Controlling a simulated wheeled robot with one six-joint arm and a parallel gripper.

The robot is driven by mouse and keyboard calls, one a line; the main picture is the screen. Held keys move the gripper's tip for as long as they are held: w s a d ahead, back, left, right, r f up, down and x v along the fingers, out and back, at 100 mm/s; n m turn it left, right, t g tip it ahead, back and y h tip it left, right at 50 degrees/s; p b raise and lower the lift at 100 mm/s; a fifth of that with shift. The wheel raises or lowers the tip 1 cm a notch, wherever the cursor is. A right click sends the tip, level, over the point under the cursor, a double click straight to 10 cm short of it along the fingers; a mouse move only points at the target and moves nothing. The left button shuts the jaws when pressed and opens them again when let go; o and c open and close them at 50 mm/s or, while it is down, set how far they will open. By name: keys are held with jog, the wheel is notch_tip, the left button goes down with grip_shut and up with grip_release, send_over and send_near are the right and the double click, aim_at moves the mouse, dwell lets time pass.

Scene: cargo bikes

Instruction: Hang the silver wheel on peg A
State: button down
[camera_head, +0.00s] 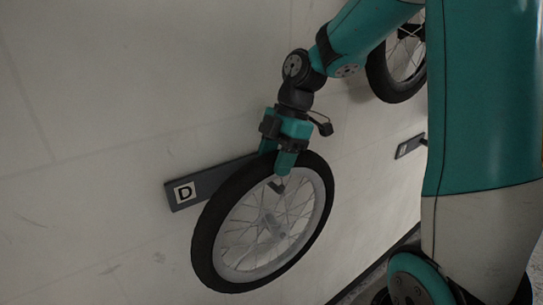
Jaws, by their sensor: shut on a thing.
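A wheel with a silver rim, thin spokes and a black tyre (203,243) is in my gripper, in front of the pale wall. My gripper (286,163), with teal fingers, is shut on the wheel's upper edge, at the tyre and rim. The wheel overlaps the right part of a dark plate (218,178) marked D. A small dark piece shows through the upper spokes; I cannot tell whether it is a peg. No label A can be read in this view.
Another black-tyred wheel (386,87) is at the wall at the upper right, partly hidden by my arm. A second dark plate (410,146) is at the right; its label is too small to read. The wall left of plate D is bare.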

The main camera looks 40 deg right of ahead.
jog(key=shift+w+f, duration=0.2)
jog(key=shift+f, duration=0.35)
jog(key=shift+r, duration=0.1)
jog(key=shift+f+b, duration=0.2)
jog(key=shift+b, duration=0.1)
jog(key=c, duration=0.5)
grip_release()
jog(key=shift+r, duration=0.1)
